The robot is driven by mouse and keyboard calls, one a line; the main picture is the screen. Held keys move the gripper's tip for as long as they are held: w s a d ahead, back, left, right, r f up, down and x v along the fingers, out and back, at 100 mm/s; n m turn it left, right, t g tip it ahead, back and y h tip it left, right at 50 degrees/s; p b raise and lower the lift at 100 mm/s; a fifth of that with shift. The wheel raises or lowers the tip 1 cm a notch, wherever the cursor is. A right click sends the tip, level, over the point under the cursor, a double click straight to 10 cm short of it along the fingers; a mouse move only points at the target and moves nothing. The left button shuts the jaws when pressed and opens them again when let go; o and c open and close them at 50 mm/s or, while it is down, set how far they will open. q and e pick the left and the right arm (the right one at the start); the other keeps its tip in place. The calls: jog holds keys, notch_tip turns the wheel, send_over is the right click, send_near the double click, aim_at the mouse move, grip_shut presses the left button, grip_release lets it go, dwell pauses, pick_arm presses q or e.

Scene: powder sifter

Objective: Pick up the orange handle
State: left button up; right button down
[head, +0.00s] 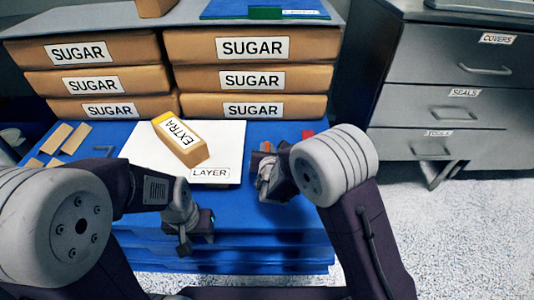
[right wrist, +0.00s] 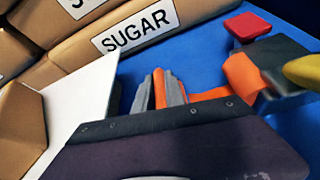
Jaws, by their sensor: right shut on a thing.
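An orange handle (right wrist: 204,95) lies low over the blue surface in the right wrist view, joined or close to a dark block (right wrist: 280,62). A bit of orange shows between the two grey fingers of my right gripper (right wrist: 170,90), which is shut on the handle. In the head view my right gripper (head: 266,178) is at the right of the white sheet, with a small orange part (head: 267,146) at its tip; the arm hides most of the handle. My left gripper (head: 194,232) hangs over the front of the blue surface, away from the handle; its fingers are unclear.
A tan EXTRA packet (head: 178,140) lies on the white LAYER sheet (head: 226,152). SUGAR packs (head: 252,77) are stacked behind. Small tan pieces (head: 75,138) lie at the left. A red piece (right wrist: 247,27) is near the dark block. Grey drawers (head: 450,66) stand at the right.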

aim_at(267, 147)
notch_tip(267, 147, up, 18)
jog(key=p, duration=0.9)
